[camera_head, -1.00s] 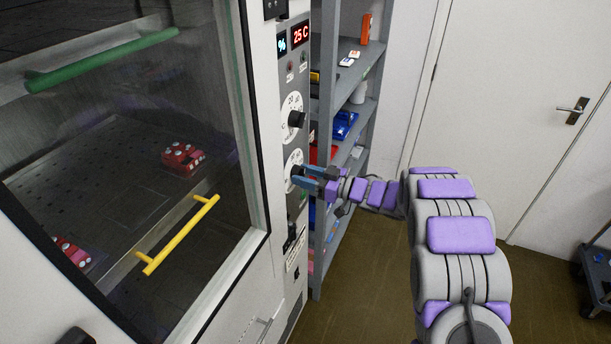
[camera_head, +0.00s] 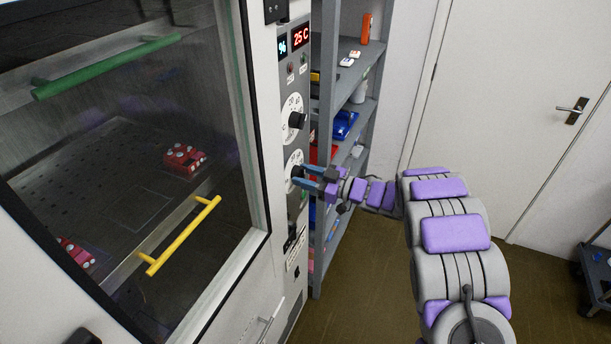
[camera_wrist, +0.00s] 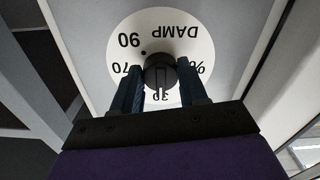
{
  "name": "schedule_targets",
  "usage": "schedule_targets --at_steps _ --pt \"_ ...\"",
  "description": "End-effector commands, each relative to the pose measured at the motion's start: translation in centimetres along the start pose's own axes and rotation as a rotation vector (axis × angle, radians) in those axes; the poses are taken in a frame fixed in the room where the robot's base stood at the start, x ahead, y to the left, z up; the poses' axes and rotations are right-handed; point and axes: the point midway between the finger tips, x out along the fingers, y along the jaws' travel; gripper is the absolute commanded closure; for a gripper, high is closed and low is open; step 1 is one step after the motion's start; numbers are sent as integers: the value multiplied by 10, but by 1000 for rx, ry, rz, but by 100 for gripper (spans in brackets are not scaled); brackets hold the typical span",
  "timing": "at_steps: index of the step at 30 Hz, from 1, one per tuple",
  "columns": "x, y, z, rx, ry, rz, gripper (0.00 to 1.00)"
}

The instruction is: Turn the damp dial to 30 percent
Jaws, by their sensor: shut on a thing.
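The damp dial (camera_wrist: 194,45) is a white disc with black print on the grey panel, seen upside down in the wrist view. The numbers 90 and 70 show at its left, and a percent sign at its right. My gripper (camera_wrist: 155,85) is shut on the knob, one dark finger on each side. In the head view the dial (camera_head: 291,162) is the lower of two, with my gripper (camera_head: 301,178) at its knob.
At left is a glass-fronted cabinet with a green handle (camera_head: 105,66) and a yellow handle (camera_head: 183,236). A grey shelf (camera_head: 330,100) stands close behind my gripper.

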Motion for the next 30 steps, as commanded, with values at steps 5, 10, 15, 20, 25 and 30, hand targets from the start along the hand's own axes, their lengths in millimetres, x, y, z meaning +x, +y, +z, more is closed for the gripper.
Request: schedule_targets --at_steps 5,10,15,20,25,30 --pt "0 1 -1 -1 1 2 49" --pt "0 1 -1 0 1 1 32" --pt "0 0 0 0 1 1 32" --pt "-4 1 0 1 0 1 32" --pt "-28 2 -1 3 -4 5 32" --pt "-65 2 -2 2 -1 6 32"
